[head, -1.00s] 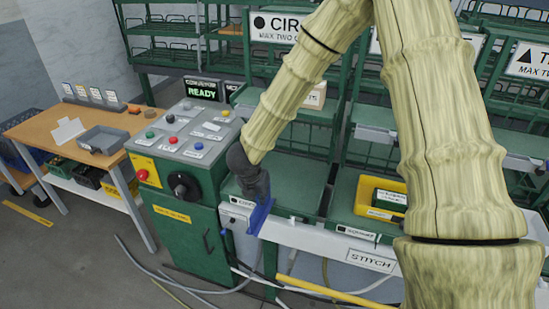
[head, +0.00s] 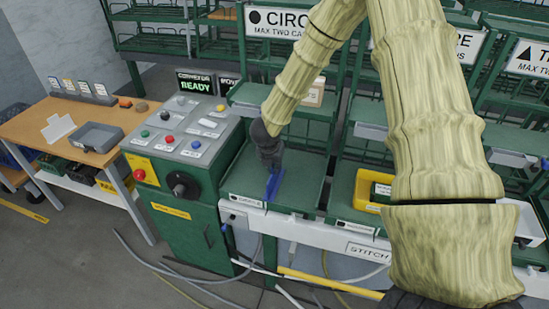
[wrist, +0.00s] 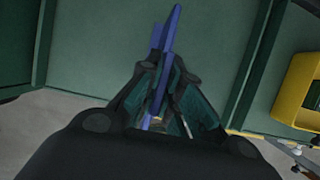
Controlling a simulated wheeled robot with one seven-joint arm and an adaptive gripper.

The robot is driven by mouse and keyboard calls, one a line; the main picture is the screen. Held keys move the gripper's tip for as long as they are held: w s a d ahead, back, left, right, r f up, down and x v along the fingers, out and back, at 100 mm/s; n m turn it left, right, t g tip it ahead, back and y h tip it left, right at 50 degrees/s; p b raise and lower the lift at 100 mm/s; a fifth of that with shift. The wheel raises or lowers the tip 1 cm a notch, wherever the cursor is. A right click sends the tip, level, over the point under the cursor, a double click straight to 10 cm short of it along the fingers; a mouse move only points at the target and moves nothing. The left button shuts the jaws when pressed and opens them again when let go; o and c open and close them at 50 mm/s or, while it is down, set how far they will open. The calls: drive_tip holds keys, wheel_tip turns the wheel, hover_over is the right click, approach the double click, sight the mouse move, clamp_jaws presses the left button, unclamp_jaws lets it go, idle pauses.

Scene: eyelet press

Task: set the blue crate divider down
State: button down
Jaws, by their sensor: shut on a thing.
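The blue crate divider (head: 273,185) is a thin blue panel held upright in my gripper (head: 270,165). It is over the front part of the green tray with the circle label (head: 300,195). In the wrist view the divider (wrist: 172,35) sticks out between the fingers of my gripper (wrist: 160,85), with the green tray floor (wrist: 215,60) beyond it. My gripper is shut on the divider. I cannot tell whether the divider's lower edge touches the tray.
A control cabinet (head: 180,210) with buttons and a black knob stands left of the tray. A yellow bin (head: 368,190) sits in the tray to the right; it also shows in the wrist view (wrist: 300,90). A wooden table (head: 60,150) with a grey tray (head: 95,137) is far left.

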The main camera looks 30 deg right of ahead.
drive_tip(key=shift+w+d+f, duration=0.3)
drive_tip(key=shift+w+d, duration=0.2)
drive_tip(key=shift+d, duration=0.1)
drive_tip(key=shift+w+d+f, duration=0.3)
drive_tip(key=shift+w+d, duration=0.15)
drive_tip(key=shift+d, duration=0.1)
drive_tip(key=shift+s+a+r, duration=0.15)
drive_tip(key=shift+s+r, duration=0.1)
drive_tip(key=shift+r, duration=0.05)
drive_tip(key=shift+w+f, duration=0.1)
drive_tip(key=shift+f, duration=0.1)
drive_tip(key=c, duration=1.6)
unclamp_jaws()
drive_tip(key=shift+r, duration=0.2)
